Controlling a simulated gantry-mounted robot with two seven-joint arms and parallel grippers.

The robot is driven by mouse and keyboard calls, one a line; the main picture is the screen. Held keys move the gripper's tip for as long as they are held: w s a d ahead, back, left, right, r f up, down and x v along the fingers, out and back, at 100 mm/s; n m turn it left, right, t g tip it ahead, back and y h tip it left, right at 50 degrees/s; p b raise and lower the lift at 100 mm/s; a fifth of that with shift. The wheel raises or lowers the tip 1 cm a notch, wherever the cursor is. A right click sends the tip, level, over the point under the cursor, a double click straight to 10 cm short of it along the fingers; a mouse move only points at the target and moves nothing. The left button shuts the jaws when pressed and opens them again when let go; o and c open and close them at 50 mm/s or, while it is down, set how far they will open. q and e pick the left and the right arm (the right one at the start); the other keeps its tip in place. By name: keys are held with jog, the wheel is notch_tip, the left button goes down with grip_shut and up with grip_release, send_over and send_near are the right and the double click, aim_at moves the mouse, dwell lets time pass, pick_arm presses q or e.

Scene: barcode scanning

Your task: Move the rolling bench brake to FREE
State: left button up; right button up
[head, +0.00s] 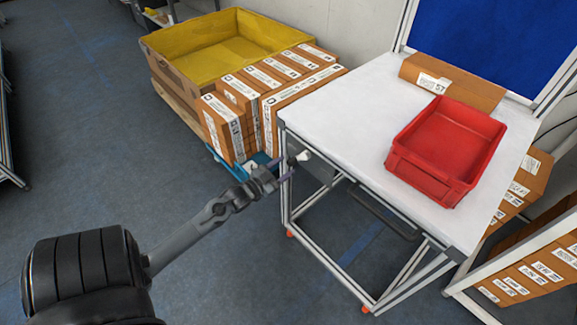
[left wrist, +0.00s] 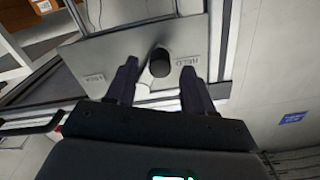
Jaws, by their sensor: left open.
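The rolling bench (head: 350,105) has a white top on a metal frame. In the left wrist view its brake shows as a grey plate (left wrist: 215,40) with a black knob (left wrist: 161,63) on a short pale stem. A HELD label (left wrist: 187,62) is just right of the knob, and a smaller label, likely FREE (left wrist: 94,78), is farther left. The knob is nearer HELD. My left gripper (left wrist: 159,72) is open, with one finger on each side of the knob and no clear contact. In the head view my left gripper (head: 283,172) is at the bench's near-left corner. My right gripper is not in view.
A red bin (head: 420,170) and a cardboard box (head: 440,82) stand on the bench top. Several cartons (head: 222,128) and a yellow-lined crate (head: 160,50) are close behind the left gripper. Shelved cartons (head: 540,270) are at right. Floor at left is clear.

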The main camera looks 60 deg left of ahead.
aim_at(297, 160)
pick_arm(q)
jog(key=shift+x, duration=1.35)
grip_shut()
